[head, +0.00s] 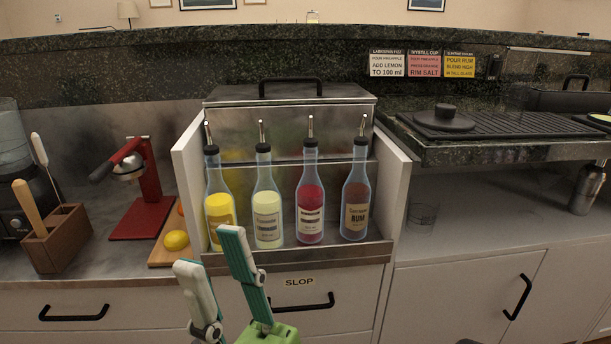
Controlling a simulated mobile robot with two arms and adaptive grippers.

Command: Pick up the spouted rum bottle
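The rum bottle (355,196) stands upright at the right end of a row of spouted bottles in a steel speed rail. My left gripper is not in view.
Red (310,200), pale (266,205) and yellow (219,207) bottles stand left of the rum. A white side panel (392,195) rises just right of it. A steel lidded bin (290,119) is behind. A clear glass (421,215) stands on the right counter.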

